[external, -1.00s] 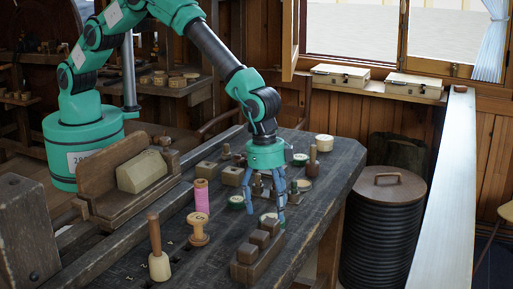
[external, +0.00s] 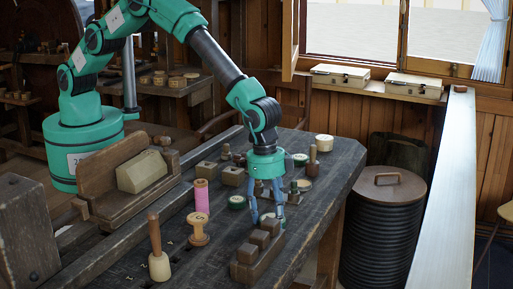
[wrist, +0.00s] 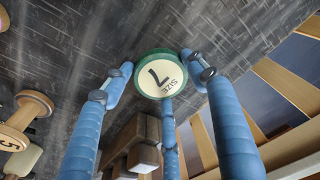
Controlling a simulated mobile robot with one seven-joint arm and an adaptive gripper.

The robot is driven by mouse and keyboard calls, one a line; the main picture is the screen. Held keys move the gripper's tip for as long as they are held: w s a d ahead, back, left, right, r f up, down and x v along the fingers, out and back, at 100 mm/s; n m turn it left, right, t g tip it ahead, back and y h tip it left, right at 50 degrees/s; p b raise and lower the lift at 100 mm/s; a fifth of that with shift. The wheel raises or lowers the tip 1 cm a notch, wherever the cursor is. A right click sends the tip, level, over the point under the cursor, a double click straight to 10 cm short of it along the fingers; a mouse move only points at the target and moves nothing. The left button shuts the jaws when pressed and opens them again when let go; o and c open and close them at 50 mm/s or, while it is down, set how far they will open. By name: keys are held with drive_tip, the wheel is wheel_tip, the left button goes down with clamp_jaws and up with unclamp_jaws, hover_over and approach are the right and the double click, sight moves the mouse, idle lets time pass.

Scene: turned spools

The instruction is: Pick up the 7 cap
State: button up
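The 7 cap (wrist: 160,74), a round cream disc with a green rim marked "SIZE 7", lies face up on the dark workbench. In the external view the cap (external: 267,217) is partly hidden by my fingers. My gripper (external: 266,219) is low over it, with blue fingers spread around it. In the wrist view my gripper (wrist: 158,78) has one finger left of the cap with a gap, one close to its right edge, and one below it. Whether any finger touches the rim cannot be told.
A dark wooden block with raised pieces (external: 258,247) stands close in front of the cap. A wooden spool (external: 198,230), a pink spool (external: 202,196), a wood-handled tool (external: 158,262) and another green-rimmed cap (external: 237,202) stand to the left. Small pegs stand behind.

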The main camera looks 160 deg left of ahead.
drive_tip(key=shift+c, duration=1.3)
drive_tip(key=shift+r, duration=0.15)
drive_tip(key=shift+r, duration=0.55)
wheel_tip(320, 180, up, 2)
drive_tip(key=shift+r+p, duration=0.1)
drive_tip(key=shift+p, duration=0.35)
drive_tip(key=s+d, duration=0.2)
drive_tip(key=s, duration=0.2)
drive_tip(key=s+d+r+p, duration=0.1)
drive_tip(key=s+d, duration=0.2)
drive_tip(key=s, duration=0.2)
drive_tip(key=s+d, duration=0.3)
drive_tip(key=s, duration=0.1)
drive_tip(key=shift+s+d+r+p, duration=0.2)
drive_tip(key=shift+s+d+p, duration=0.05)
drive_tip(key=shift+p, duration=0.05)
